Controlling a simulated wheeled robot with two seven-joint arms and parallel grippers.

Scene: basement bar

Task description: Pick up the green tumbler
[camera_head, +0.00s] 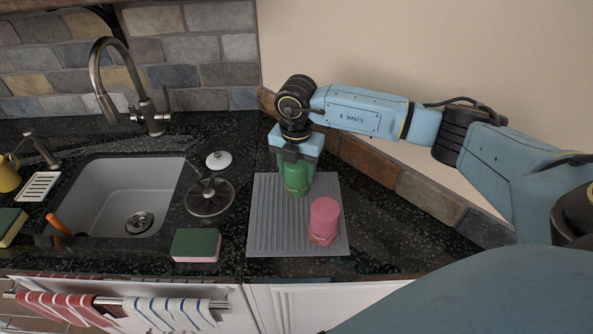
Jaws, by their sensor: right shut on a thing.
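The green tumbler (296,181) is on the grey ribbed drying mat (268,238), toward its back half, and looks upright. My right gripper (296,166) comes down from above and is shut on the tumbler's upper part. The gripper hides the tumbler's top. I cannot tell whether the tumbler's base touches the mat. A pink tumbler (324,218) stands on the mat in front of it and to the right, apart from the gripper. My left gripper is not in view.
A sink (100,205) with a tall faucet (150,118) is at the left. A glass lid (210,198), a small white lid (218,160) and a green-topped sponge (196,245) lie between sink and mat. A tiled wall edge (400,187) runs close behind at the right. Dark counter right of the mat is clear.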

